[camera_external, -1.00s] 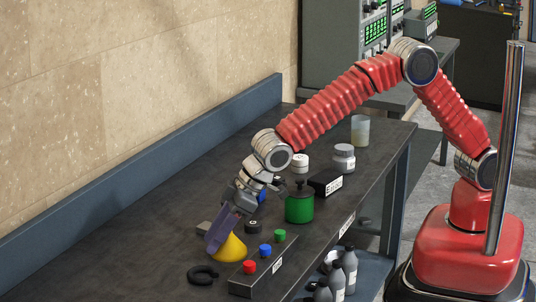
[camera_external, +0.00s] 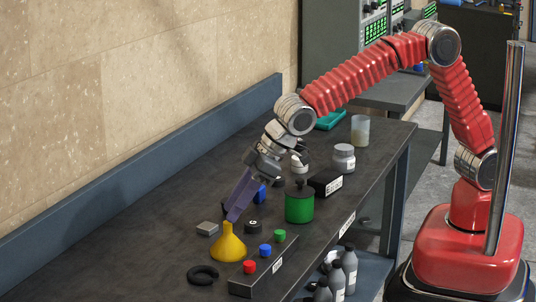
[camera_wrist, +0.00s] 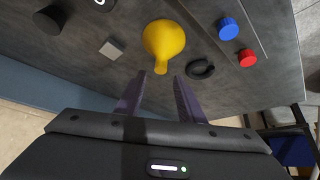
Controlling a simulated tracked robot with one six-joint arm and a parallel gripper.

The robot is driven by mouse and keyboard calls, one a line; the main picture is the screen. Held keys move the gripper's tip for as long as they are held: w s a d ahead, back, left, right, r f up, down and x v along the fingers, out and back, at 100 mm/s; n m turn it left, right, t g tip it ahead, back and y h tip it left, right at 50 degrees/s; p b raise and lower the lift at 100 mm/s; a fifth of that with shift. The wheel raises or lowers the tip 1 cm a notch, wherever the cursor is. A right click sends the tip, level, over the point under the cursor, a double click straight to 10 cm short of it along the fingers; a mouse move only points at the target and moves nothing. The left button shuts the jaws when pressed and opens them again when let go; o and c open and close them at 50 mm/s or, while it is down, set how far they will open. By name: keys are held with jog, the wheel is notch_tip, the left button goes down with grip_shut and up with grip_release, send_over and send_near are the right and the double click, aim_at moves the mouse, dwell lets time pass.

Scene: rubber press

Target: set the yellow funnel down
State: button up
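The yellow funnel (camera_external: 229,246) stands on the dark bench top with its wide mouth down and its narrow spout up. My gripper (camera_external: 234,212) is just above and behind the spout. In the wrist view, the funnel (camera_wrist: 163,40) lies beyond the fingertips, its spout pointing back toward the gap between them. The two purple fingers of my gripper (camera_wrist: 158,82) are apart there, with nothing held between them. Whether a fingertip still overlaps the spout tip is hard to tell.
A panel with red, blue and green knobs (camera_external: 262,268) is right of the funnel. A black ring (camera_external: 203,275) lies in front, a small grey block (camera_external: 207,229) behind left. A green container (camera_external: 299,206) stands farther right. The bench's left part is clear.

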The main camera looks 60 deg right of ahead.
jog(key=shift+v, duration=1.25)
jog(key=s+d+r+m+h, duration=0.15)
jog(key=d+r, duration=0.25)
jog(key=d, duration=1)
jog(key=s+d+r+m, duration=0.2)
jog(key=s+d+r, duration=0.15)
jog(key=d, duration=1.15)
jog(key=s+d+f+m+h, duration=0.2)
jog(key=s+d+m, duration=0.1)
jog(key=s+d, duration=1.4)
jog(key=shift+s+d, duration=0.25)
jog(key=shift+d, duration=0.4)
